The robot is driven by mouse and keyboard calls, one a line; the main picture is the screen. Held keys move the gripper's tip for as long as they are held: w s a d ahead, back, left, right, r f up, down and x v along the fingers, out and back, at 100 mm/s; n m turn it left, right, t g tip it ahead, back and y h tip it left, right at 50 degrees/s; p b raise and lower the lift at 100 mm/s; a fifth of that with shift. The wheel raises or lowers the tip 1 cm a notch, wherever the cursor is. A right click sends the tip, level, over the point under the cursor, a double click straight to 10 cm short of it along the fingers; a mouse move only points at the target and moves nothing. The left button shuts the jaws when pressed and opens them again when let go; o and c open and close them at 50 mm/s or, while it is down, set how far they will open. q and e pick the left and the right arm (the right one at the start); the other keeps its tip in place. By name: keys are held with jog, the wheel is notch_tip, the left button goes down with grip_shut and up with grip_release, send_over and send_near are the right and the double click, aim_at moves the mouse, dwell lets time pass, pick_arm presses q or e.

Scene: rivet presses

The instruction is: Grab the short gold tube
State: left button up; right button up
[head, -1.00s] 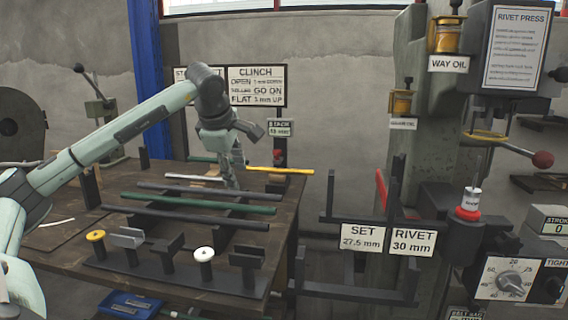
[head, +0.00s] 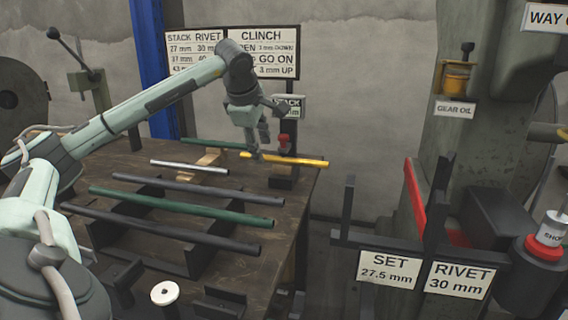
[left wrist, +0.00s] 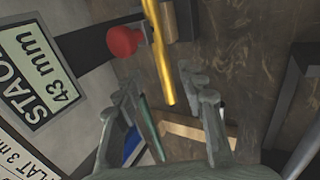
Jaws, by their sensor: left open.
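The short gold tube (head: 296,160) lies at the far right of the brown bench, beside a red-knobbed black post. It also shows in the left wrist view (left wrist: 162,55), its near end pointing between my fingers. My left gripper (head: 258,150) is open at the tube's left end. In the left wrist view the two fingers (left wrist: 163,92) stand apart on either side of the tube's end, with nothing clamped. Whether they touch it cannot be told. My right gripper is not in view.
Green (head: 180,206), dark grey and silver (head: 190,166) tubes lie on racks nearer on the bench. The red knob (head: 283,140) and a sign post stand close behind the gold tube. A press with a black bracket (head: 390,248) stands at the right.

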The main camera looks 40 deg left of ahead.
pick_arm(q)
jog(key=x, duration=0.4)
jog(key=shift+s+f, duration=0.1)
jog(key=shift+s, duration=0.2)
jog(key=shift+w+a+f, duration=0.15)
jog(key=shift+w+f, duration=0.05)
jog(key=shift+f, duration=0.15)
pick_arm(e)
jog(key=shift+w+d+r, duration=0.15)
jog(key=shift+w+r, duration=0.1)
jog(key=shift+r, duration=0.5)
pick_arm(q)
grip_shut()
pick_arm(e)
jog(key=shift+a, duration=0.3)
